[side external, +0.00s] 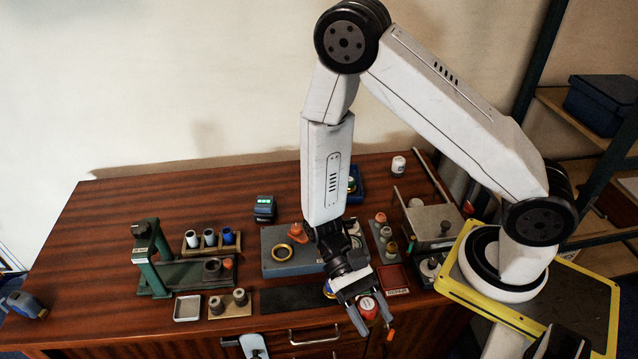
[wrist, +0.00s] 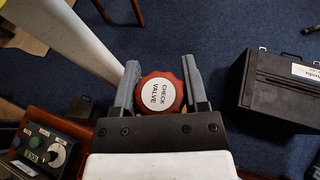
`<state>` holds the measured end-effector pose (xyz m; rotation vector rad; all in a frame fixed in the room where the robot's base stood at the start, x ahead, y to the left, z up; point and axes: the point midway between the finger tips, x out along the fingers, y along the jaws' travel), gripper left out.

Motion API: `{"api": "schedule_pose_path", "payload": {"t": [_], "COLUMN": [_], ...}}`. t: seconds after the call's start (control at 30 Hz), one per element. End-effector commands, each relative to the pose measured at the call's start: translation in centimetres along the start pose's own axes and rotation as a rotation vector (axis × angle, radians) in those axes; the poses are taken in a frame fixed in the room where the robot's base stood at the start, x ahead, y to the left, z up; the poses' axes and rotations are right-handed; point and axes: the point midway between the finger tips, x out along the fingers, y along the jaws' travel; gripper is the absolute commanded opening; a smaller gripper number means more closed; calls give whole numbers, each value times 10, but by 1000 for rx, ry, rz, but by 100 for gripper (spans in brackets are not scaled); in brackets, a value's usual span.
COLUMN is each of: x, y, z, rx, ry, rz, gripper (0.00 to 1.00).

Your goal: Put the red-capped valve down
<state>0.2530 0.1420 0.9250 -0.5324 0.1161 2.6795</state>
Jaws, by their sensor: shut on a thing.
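The red-capped valve (side external: 368,307) is between the fingers of my gripper (side external: 371,319), near the table's front edge in the side view. In the wrist view, its round red cap (wrist: 158,93) has a white label reading "CHECK VALVE". My gripper (wrist: 160,67) is shut on it, with one grey finger on each side of the cap. The valve's body below the cap is hidden. Blue floor shows around the cap in the wrist view.
A small red tray (side external: 394,279) lies behind the gripper on the wooden table (side external: 130,205). A grey fixture block (side external: 277,266) is left of my wrist. A green stand (side external: 150,260) stands farther left. A black case (wrist: 280,88) is on the floor.

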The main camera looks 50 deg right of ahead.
Motion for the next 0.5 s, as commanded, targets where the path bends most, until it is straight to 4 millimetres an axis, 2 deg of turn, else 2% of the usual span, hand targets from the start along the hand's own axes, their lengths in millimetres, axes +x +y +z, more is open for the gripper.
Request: {"api": "schedule_pose_path", "payload": {"t": [0.2, 0.5], "x": [13, 12], "y": [31, 68], "z": [-3, -13], "rx": [-112, -265], "ry": [0, 2], "rz": [273, 641], "gripper": [0, 0]}}
